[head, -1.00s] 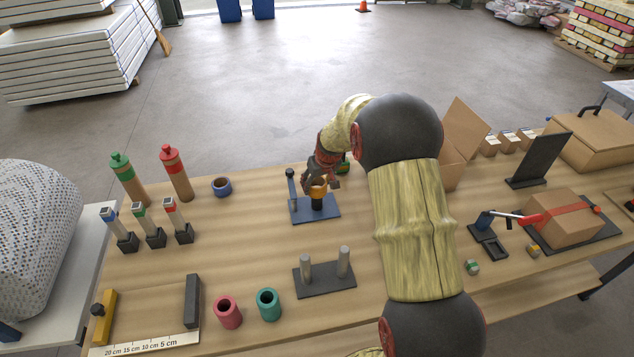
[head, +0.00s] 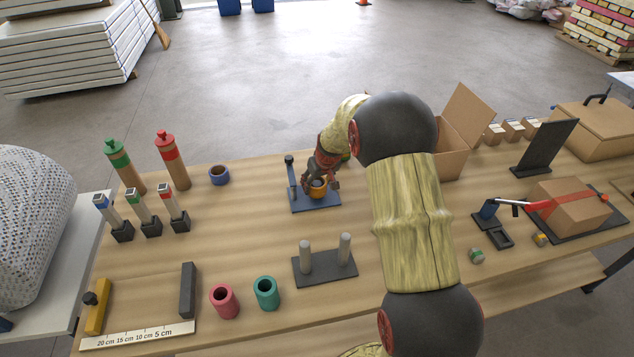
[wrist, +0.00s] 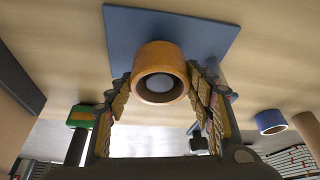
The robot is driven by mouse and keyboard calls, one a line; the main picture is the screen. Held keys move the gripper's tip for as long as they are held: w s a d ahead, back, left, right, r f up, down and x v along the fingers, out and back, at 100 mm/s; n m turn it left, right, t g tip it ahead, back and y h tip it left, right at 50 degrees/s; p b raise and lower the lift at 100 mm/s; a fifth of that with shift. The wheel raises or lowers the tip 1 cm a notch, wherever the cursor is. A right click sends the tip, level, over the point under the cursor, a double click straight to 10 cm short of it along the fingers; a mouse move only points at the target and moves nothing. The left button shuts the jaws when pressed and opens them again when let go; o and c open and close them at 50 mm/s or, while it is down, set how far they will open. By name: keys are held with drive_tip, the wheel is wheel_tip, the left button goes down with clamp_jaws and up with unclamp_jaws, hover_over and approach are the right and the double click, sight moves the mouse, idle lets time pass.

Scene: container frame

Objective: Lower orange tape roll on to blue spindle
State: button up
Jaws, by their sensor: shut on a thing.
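The orange tape roll (head: 317,191) is around the spindle on the blue base plate (head: 331,203), low down near the plate. The spindle's grey top (head: 317,182) shows inside the roll's hole. In the wrist view the orange roll (wrist: 150,58) is between the fingers of my gripper (wrist: 161,80), with a grey disc (wrist: 160,83) inside its hole. My gripper (head: 320,178) is shut on the roll's sides. The roll's underside and the lower spindle are hidden.
A blue tape roll (head: 219,175) lies further left. A dark base with two grey pegs (head: 325,268) stands in front. An open cardboard box (head: 453,163) is to the right.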

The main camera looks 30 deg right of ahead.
drive_tip(key=shift+f, duration=0.3)
drive_tip(key=o, duration=1.2)
drive_tip(key=shift+o, duration=0.2)
drive_tip(key=shift+r, duration=0.1)
drive_tip(key=v, duration=1.1)
drive_tip(key=shift+s+r, duration=0.25)
drive_tip(key=shift+r, duration=0.1)
